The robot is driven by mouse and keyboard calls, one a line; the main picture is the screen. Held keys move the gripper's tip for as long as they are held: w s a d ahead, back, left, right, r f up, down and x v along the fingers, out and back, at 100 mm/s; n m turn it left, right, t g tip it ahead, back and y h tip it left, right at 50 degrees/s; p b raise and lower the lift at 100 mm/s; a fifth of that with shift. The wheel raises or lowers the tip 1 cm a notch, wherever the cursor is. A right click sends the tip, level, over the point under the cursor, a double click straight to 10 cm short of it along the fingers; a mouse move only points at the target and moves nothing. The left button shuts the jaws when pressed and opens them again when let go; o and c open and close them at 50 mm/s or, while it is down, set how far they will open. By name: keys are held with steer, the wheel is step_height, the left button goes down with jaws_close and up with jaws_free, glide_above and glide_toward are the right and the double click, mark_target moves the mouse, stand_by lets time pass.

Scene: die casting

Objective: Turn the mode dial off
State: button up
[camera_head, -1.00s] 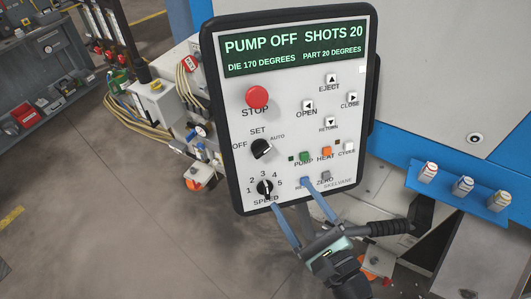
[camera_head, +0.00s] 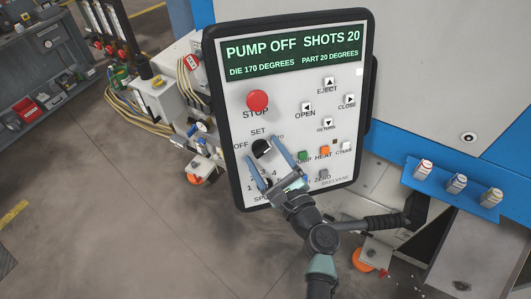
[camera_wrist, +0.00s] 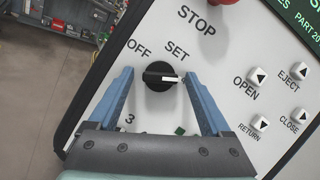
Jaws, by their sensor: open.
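The mode dial (camera_head: 261,148) is a round black knob with a white pointer on the control panel (camera_head: 233,120), under the word SET. In the wrist view the dial (camera_wrist: 155,78) has OFF at its upper left and SET above. Its white pointer points right, away from OFF, toward the AUTO side; the AUTO label is hidden by a finger. My gripper (camera_head: 262,150) is open, its two blue fingers on either side of the dial. In the wrist view my gripper (camera_wrist: 158,76) shows a gap on both sides of the knob. Depth to the panel face is hard to tell.
The red STOP button (camera_head: 257,100) is above the dial. My gripper covers much of the speed dial below. Green (camera_head: 303,156) and orange (camera_head: 325,152) buttons are close at the right.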

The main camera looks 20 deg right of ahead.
jaws_close()
stand_by(0.4)
